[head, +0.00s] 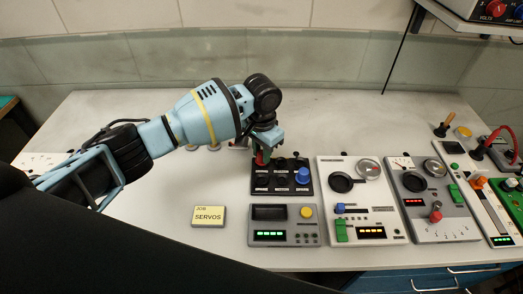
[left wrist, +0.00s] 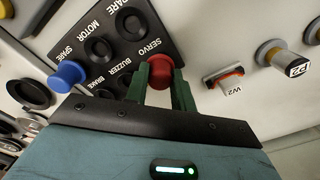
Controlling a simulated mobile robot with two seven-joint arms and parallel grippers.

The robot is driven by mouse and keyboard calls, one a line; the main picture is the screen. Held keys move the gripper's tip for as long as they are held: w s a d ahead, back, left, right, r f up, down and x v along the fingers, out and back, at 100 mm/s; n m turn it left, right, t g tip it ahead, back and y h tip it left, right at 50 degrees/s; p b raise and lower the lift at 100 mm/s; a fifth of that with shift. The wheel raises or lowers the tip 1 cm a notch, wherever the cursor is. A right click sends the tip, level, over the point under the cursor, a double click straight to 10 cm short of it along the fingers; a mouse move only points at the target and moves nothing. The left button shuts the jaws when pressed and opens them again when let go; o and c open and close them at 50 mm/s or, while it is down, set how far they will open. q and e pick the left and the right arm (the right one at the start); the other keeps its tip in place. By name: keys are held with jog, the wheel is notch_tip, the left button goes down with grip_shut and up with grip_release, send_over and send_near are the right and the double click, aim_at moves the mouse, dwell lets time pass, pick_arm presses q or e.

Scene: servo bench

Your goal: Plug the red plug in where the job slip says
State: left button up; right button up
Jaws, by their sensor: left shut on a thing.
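My left gripper (head: 264,151) is shut on the red plug (head: 262,159), at the panel's far left corner. In the left wrist view the red plug (left wrist: 161,72) is between the green fingers, beside the SERVO label. Its lower end is hidden, so I cannot tell whether it is seated. My right gripper is not in view.
A blue plug (head: 303,175) stands at the panel's right side. A grey unit (head: 284,236) with a yellow knob is in front, and white (head: 383,225) and grey (head: 458,226) instrument panels stand to the right. Labelled grey pieces (left wrist: 223,77) stand beside the socket panel.

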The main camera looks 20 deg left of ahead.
pick_arm(q)
jog(key=shift+f, duration=0.1)
dwell(0.7)
jog(key=o, duration=1.1)
jog(key=shift+r+p, duration=0.3)
jog(key=shift+r, duration=2.2)
jog(key=shift+r, duration=2)
